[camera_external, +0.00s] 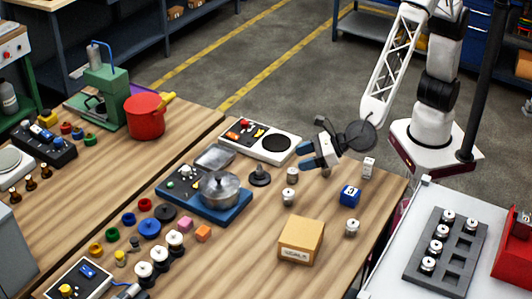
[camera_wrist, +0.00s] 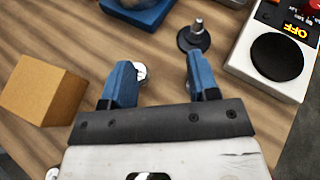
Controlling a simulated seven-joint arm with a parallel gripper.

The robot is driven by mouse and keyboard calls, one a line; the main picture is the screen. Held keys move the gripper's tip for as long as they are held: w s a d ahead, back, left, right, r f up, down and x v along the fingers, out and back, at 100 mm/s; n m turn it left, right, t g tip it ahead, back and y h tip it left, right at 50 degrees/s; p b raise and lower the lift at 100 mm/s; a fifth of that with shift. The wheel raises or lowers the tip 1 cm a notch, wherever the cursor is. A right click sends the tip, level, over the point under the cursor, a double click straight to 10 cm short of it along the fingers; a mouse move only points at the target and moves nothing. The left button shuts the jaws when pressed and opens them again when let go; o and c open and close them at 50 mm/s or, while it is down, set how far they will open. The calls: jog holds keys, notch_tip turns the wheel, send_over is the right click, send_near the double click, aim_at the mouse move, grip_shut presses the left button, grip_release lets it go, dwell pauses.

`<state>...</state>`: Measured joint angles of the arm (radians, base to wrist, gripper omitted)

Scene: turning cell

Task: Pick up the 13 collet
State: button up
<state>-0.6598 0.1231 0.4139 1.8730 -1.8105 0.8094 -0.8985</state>
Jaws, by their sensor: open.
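My gripper (camera_external: 304,154) is open and empty above the wooden table, its blue fingers pointing left and down in the external view. In the wrist view the two fingers (camera_wrist: 158,76) are spread wide. A small silvery collet (camera_wrist: 140,70) shows beside the left finger, partly hidden by it. In the external view, small metal collets stand on the table at one spot (camera_external: 292,174), just in front of it (camera_external: 289,196), and farther right (camera_external: 351,228). More collets (camera_external: 428,264) sit in a dark grey rack (camera_external: 455,268). I cannot read which one is marked 13.
A cardboard box (camera_external: 299,239), a blue cube (camera_external: 349,196) and a white block (camera_external: 368,168) stand near the loose collets. A black knobbed stand (camera_external: 260,177), a pot (camera_external: 219,188) on a blue unit and a white panel (camera_external: 283,136) lie left and behind.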

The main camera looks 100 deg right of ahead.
aim_at(291, 195)
jog(key=a, duration=0.1)
jog(key=a+f+n, duration=0.1)
jog(key=a+f+n+y, duration=0.1)
jog(key=a, duration=0.1)
jog(key=shift+w+a, duration=0.1)
jog(key=shift+w, duration=0.05)
jog(key=shift+f, duration=3.45)
jog(key=shift+x, duration=2.5)
jog(key=shift+r, duration=0.1)
jog(key=c, duration=0.7)
